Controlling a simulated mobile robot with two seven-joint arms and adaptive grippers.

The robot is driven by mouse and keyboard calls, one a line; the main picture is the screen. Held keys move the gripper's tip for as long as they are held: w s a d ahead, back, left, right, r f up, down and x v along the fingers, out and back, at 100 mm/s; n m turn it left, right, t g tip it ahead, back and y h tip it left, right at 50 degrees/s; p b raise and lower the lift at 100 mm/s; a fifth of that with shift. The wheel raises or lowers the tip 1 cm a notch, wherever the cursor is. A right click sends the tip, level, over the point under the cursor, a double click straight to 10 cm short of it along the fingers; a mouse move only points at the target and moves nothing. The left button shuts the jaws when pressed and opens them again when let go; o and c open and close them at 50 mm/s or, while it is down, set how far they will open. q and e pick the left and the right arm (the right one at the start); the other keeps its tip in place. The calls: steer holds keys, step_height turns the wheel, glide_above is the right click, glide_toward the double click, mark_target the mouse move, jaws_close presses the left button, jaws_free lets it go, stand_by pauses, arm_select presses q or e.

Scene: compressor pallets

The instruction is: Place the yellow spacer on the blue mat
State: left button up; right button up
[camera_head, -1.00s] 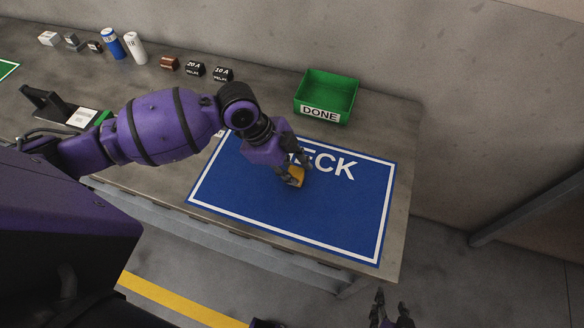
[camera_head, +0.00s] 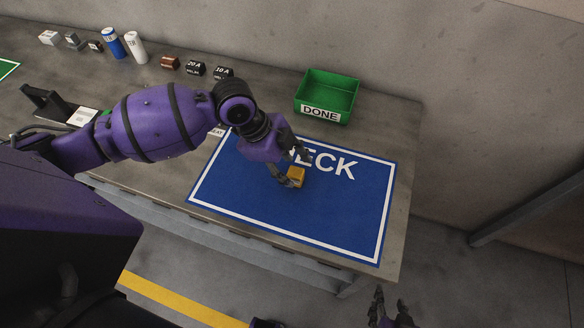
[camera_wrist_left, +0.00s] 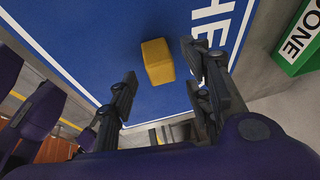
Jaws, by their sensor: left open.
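The yellow spacer (camera_head: 296,175) sits on the blue mat (camera_head: 330,215), just below the white lettering. In the left wrist view the spacer (camera_wrist_left: 157,61) stands on the blue mat (camera_wrist_left: 110,30), beyond the fingertips and apart from them. My left gripper (camera_head: 290,170) is open, its fingers on either side of the spacer in the head view. It also shows in the left wrist view (camera_wrist_left: 158,62) with nothing between its fingers. My right gripper (camera_head: 390,310) is at the bottom edge of the head view, off the table and only partly visible.
A green bin marked DONE (camera_head: 327,95) stands behind the mat. Several small parts, including a blue can (camera_head: 112,43), a white can (camera_head: 135,47) and black relays (camera_head: 222,73), line the back of the table. The mat's right side is clear.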

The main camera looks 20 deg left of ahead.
arm_select(q)
steer(key=v, duration=1)
steer(key=shift+r, duration=0.3)
